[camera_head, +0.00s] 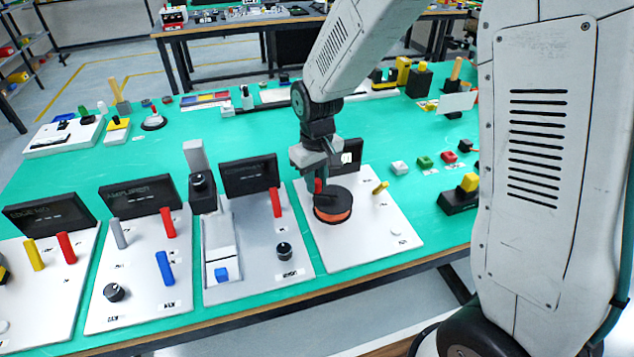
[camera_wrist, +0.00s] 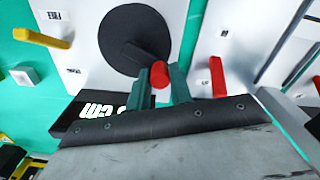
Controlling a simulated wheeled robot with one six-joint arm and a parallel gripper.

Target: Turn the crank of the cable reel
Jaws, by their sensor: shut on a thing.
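The cable reel (camera_head: 335,212) is a black disc with orange cable wound under it, on a white panel right of the middle of the head view. In the wrist view its round black top (camera_wrist: 118,30) is at the upper middle. A dark crank arm (camera_wrist: 143,54) lies across the top and ends in a red crank knob (camera_wrist: 161,77). My gripper (camera_head: 318,176) reaches down over the far left edge of the reel. In the wrist view its two dark green fingers (camera_wrist: 162,84) are on either side of the knob, shut on it. The fingers hide part of the knob.
A yellow lever (camera_head: 381,187) stands on the reel's panel, right of the reel. A dark display box (camera_head: 347,156) is behind it. The panel to the left has a red lever (camera_head: 276,202) and a black dial (camera_head: 284,251). Small coloured blocks (camera_head: 425,162) lie to the right.

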